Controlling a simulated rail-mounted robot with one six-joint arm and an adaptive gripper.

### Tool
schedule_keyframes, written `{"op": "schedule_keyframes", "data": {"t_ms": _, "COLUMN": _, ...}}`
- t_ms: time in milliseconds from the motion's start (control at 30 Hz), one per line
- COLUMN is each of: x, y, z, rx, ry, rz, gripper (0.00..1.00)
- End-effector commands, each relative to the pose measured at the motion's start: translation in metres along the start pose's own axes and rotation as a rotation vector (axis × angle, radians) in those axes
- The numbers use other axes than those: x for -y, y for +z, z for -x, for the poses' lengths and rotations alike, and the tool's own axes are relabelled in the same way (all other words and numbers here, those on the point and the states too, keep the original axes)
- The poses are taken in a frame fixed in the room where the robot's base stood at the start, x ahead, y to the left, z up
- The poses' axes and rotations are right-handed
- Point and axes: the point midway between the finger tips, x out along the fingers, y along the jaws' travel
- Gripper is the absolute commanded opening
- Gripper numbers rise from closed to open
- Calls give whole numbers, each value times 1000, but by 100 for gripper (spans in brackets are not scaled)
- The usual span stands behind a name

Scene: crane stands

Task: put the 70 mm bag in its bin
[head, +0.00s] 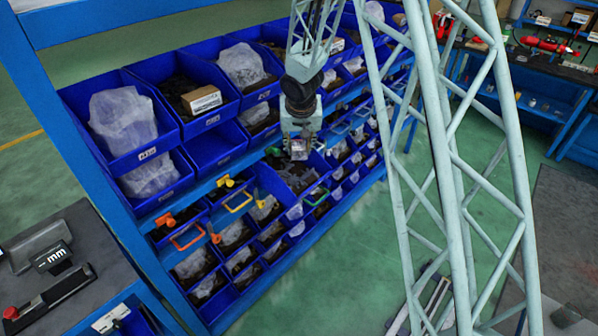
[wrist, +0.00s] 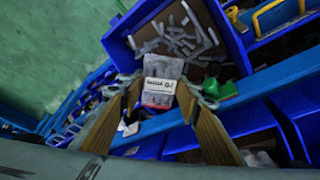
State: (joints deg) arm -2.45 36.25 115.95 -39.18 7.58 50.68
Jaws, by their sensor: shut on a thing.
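My gripper (head: 298,146) hangs in front of the blue bin rack in the head view. It is shut on a small clear bag with a white label, a bag of grey contents. In the wrist view the bag (wrist: 158,70) is between the two brown fingers of my gripper (wrist: 160,98). Its label is upside down and seems to read 70; the rest is too small to read. Just beyond the bag is an open blue bin (wrist: 117,45) with loose grey pieces. I cannot tell which bin is the one for 70 mm.
Blue bins fill the rack, with larger ones (head: 124,160) on the upper rows. Orange and yellow handles (head: 187,238) stick out in front of some lower bins. A pale lattice crane structure (head: 450,170) stands at the right. Green floor is open beyond it.

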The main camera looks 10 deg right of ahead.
Motion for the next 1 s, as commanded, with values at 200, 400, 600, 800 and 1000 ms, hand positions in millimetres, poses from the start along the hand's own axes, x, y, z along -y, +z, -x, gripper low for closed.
{"op": "schedule_keyframes", "data": {"t_ms": 200, "x": 0, "y": 9, "z": -24, "rx": -1, "ry": -1, "rz": 1, "gripper": 18}}
{"op": "schedule_keyframes", "data": {"t_ms": 400, "x": 0, "y": 16, "z": -41, "rx": -1, "ry": 0, "rz": 1, "gripper": 18}}
{"op": "schedule_keyframes", "data": {"t_ms": 600, "x": 0, "y": 20, "z": -49, "rx": -1, "ry": 0, "rz": 0, "gripper": 18}}
{"op": "schedule_keyframes", "data": {"t_ms": 800, "x": 0, "y": 20, "z": -49, "rx": -2, "ry": 0, "rz": 0, "gripper": 18}}
{"op": "schedule_keyframes", "data": {"t_ms": 1000, "x": 0, "y": 20, "z": -49, "rx": -2, "ry": 0, "rz": 0, "gripper": 18}}
